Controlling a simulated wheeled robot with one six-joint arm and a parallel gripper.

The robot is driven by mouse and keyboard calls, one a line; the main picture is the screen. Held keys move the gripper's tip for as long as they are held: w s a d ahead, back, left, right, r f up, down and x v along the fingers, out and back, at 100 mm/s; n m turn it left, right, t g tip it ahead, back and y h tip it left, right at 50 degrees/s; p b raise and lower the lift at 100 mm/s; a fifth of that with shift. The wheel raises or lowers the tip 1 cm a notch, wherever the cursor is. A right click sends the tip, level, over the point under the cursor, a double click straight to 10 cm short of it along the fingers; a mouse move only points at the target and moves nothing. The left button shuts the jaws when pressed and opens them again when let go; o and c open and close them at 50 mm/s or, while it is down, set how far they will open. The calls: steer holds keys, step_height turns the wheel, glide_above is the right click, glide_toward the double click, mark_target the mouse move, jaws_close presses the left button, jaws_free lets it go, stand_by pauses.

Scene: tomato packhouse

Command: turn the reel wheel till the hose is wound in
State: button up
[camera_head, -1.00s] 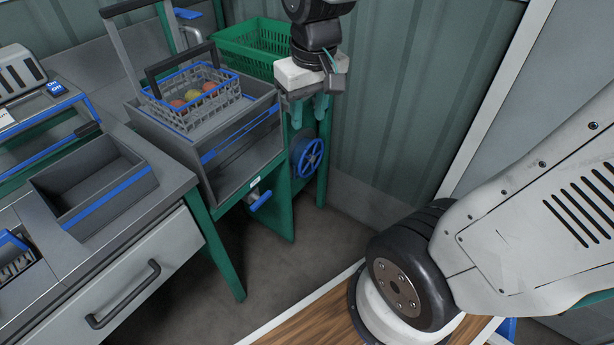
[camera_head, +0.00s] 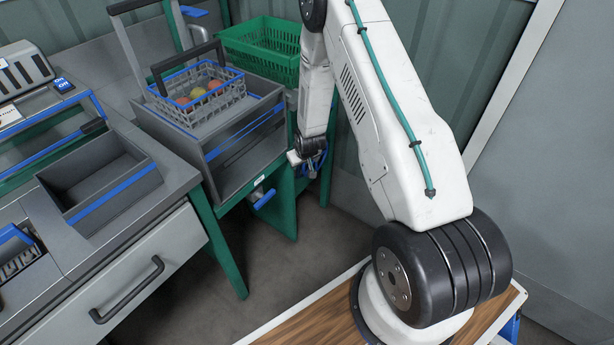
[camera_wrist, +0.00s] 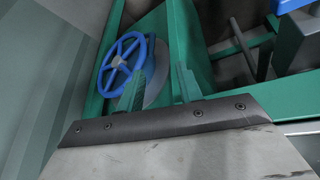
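In the head view the wheel (camera_head: 319,163) is mostly hidden by my arm's end. My gripper (camera_wrist: 160,88) has its two green fingers apart with nothing between them; the left finger overlaps the lower right edge of the wheel in the picture. I cannot tell if it touches. In the head view my gripper (camera_head: 302,160) is by the green stand. No hose can be made out.
A green stand (camera_head: 283,205) with a blue-handled lever (camera_head: 264,199) is beside the wheel. Above are a grey box (camera_head: 217,163), a wire basket (camera_head: 235,95) of tomatoes and a green crate (camera_head: 250,43). A drawer bench (camera_head: 160,245) is left. Floor between is clear.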

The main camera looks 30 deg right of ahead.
mark_target(306, 173)
steer(key=s+d+f+n+t+h, duration=0.1)
steer(key=d+f+t+h, duration=0.1)
steer(key=f+t, duration=0.5)
steer(key=s+d+f+n+t+h, duration=0.1)
steer(key=d+f+t+h, duration=0.1)
steer(key=f+t, duration=0.5)
steer(key=w, duration=0.2)
steer(key=w+d+f+g, duration=0.1)
steer(key=w, duration=0.2)
steer(key=w+d+g, duration=0.1)
steer(key=w, duration=0.1)
steer(key=shift+w+f, duration=0.2)
steer(key=shift+f, duration=0.15)
steer(key=shift+m, duration=0.3)
jaws_close()
